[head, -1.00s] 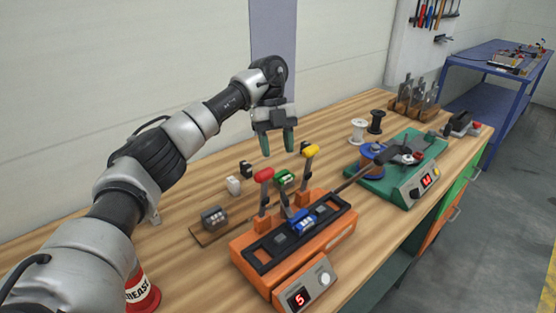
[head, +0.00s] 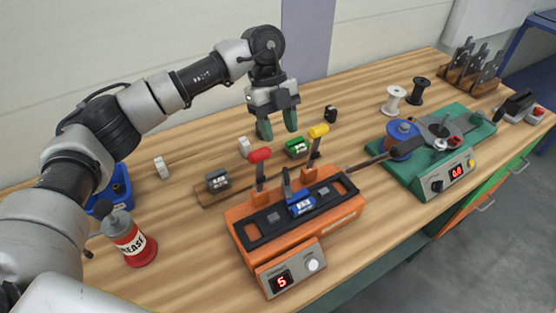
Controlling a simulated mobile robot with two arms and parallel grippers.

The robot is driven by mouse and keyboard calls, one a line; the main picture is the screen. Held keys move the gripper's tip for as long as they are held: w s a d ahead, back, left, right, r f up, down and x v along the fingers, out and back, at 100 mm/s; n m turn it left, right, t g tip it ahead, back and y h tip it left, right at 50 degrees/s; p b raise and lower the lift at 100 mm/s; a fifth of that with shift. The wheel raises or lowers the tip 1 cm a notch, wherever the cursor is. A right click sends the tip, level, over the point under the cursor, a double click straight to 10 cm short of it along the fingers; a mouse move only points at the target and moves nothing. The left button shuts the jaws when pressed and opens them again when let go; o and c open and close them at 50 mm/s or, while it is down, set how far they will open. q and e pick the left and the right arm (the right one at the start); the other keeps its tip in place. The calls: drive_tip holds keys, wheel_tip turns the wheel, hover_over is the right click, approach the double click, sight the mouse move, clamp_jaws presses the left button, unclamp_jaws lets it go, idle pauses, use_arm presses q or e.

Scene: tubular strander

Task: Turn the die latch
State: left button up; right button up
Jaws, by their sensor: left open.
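An orange die machine (head: 340,226) stands on the wooden bench with a black top plate. A red-tipped lever (head: 259,156) and a yellow-tipped lever (head: 318,131) stand upright along its back side. I cannot tell for certain which of these parts is the die latch. My left gripper (head: 279,130) points down with its dark green fingers apart and empty, appearing behind the levers and touching nothing. My right gripper is not in view.
A green machine (head: 402,179) with a blue spool stands to the right. A wooden strip with a grey block (head: 218,181) and a green block (head: 298,147) lies behind the orange machine. A red grease can (head: 131,242) stands at left. The bench between them is clear.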

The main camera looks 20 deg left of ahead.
sight(287, 172)
use_arm(q)
drive_tip(key=p+x, duration=0.2)
drive_tip(key=x, duration=0.7)
drive_tip(key=shift+s+f, duration=0.15)
drive_tip(key=shift+s, duration=0.05)
drive_tip(key=shift+s+d+f, duration=0.1)
drive_tip(key=shift+s+f, duration=0.05)
drive_tip(key=shift+f, duration=0.35)
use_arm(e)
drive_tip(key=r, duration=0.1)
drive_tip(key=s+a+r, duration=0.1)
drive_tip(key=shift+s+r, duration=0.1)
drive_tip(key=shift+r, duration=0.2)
use_arm(q)
clamp_jaws()
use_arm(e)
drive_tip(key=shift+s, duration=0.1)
